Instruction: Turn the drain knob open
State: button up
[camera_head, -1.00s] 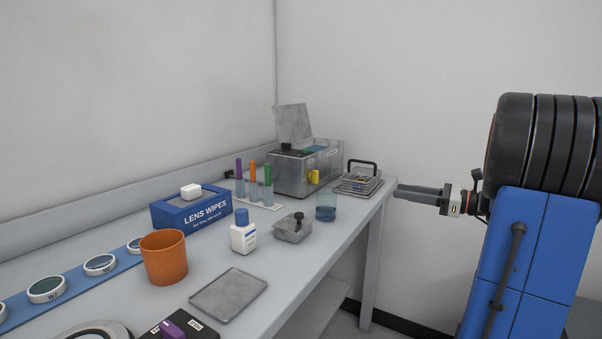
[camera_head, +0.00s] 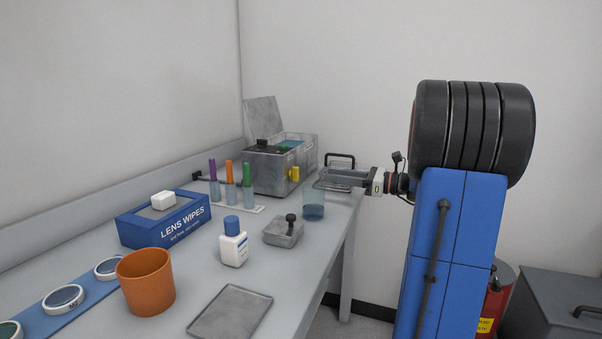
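The yellow knob (camera_head: 294,174), which looks like the drain knob, sits low on the front of an open grey metal tank (camera_head: 270,172) at the far end of the bench. Its handle stands roughly upright. My gripper (camera_head: 322,181) is to the right of the knob, at the bench's right edge, with its fingers pointing left. The two fingers look parted with nothing between them. They are apart from the knob and overlap the wire basket in the view.
A wire basket with a black handle (camera_head: 340,160) stands behind my fingers. A blue-tinted beaker (camera_head: 314,204) stands just in front, near the bench edge. A tube rack (camera_head: 240,208) stands left.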

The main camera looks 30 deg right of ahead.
aim_at(295, 174)
jog(key=x, duration=1.1)
jog(key=shift+w+a, duration=0.2)
jog(key=c, duration=0.7)
